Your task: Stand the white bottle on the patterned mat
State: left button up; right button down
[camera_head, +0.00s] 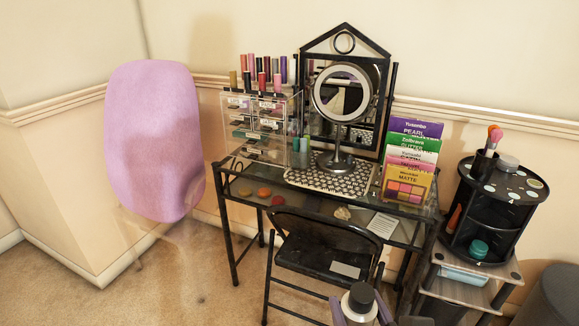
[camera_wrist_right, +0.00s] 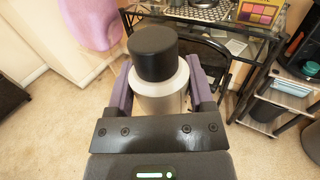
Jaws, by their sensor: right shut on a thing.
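The white bottle (camera_head: 357,302) with a black cap is at the bottom of the head view, in front of the vanity table. My right gripper (camera_head: 361,312) is shut on it, with purple fingers on both sides. In the right wrist view the bottle (camera_wrist_right: 162,103) stands between the fingers of the gripper (camera_wrist_right: 163,90), cap away from the palm. The black-and-white patterned mat (camera_head: 355,184) lies on the table, with a round mirror (camera_head: 340,130) standing on it. The mat's edge (camera_wrist_right: 208,14) also shows in the wrist view. My left gripper is out of view.
A black folding chair (camera_head: 320,262) stands between the bottle and the glass table (camera_head: 240,178). Clear drawers (camera_head: 262,122), small bottles (camera_head: 301,152) and palette boxes (camera_head: 408,165) surround the mat. A black organiser (camera_head: 490,215) stands right; a lilac seat (camera_head: 152,140) is left.

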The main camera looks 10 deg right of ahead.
aim_at(349, 189)
jog(key=i+j+z, duration=0.2)
jog(key=i, duration=0.25)
jog(key=i+z, duration=0.2)
jog(key=i, duration=0.2)
jog(key=i+j+z, duration=0.75)
jog(key=i, duration=0.2)
